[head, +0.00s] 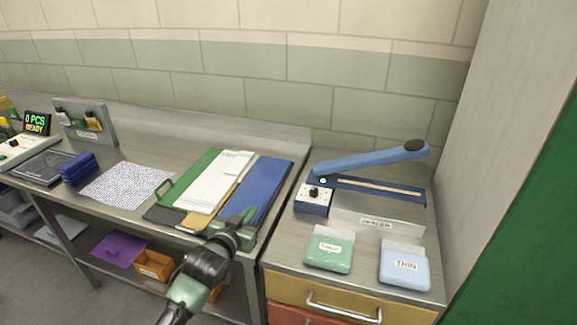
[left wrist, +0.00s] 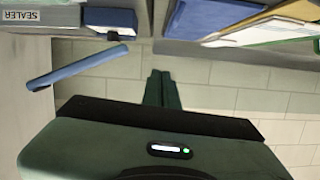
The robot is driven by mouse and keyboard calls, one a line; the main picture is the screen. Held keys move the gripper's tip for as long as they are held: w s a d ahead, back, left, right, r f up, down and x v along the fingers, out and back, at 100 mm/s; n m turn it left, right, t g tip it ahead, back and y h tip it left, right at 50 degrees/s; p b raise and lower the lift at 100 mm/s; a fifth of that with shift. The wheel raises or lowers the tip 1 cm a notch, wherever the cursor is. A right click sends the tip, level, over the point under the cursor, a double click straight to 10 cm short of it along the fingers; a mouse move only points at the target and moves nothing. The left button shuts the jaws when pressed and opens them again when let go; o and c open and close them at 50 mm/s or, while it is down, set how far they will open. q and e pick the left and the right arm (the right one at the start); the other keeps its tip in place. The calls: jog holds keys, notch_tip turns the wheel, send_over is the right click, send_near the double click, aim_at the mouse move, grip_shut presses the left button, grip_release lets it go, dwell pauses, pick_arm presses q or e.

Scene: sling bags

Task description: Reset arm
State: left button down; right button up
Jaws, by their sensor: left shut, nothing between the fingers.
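My left gripper (head: 249,211) is over the front edge of the steel table, by the near corner of the blue folder. Its two green fingers also show in the left wrist view (left wrist: 162,88), shut together with nothing between them. The left wrist view is upside down and looks toward the tiled wall. My right gripper is in neither view.
A sealer with a raised blue lever (head: 370,160) stands on the right cabinet, with a green pack (head: 330,249) and a blue THIN pack (head: 405,264) before it. A blue folder (head: 262,187) and white bags (head: 215,181) lie on the table (head: 130,210).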

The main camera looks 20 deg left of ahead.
pick_arm(q)
jog(key=s+d+f+g, duration=0.2)
jog(key=s+f+g, duration=0.1)
jog(key=s+f, duration=0.3)
jog(key=s+d+f+g, duration=0.2)
jog(key=s+f, duration=0.1)
jog(key=s, duration=0.6)
jog(key=s+d+f+g, duration=0.1)
jog(key=s+f+g, duration=0.15)
jog(key=s, duration=0.85)
jog(key=s+d+f+g, duration=0.15)
jog(key=s+g, duration=0.25)
jog(key=s, duration=0.7)
notch_tip(320, 180, down, 28)
jog(key=s+m+g+b, duration=0.1)
jog(key=s+b, duration=0.1)
jog(key=s+a+f+g+b, duration=0.1)
jog(key=s+a+f, duration=0.1)
jog(key=s+f, duration=1.4)
jog(key=shift+a+f, duration=0.15)
jog(key=shift+a, duration=0.25)
jog(key=shift+w+g, duration=0.1)
jog(key=shift+g, duration=0.15)
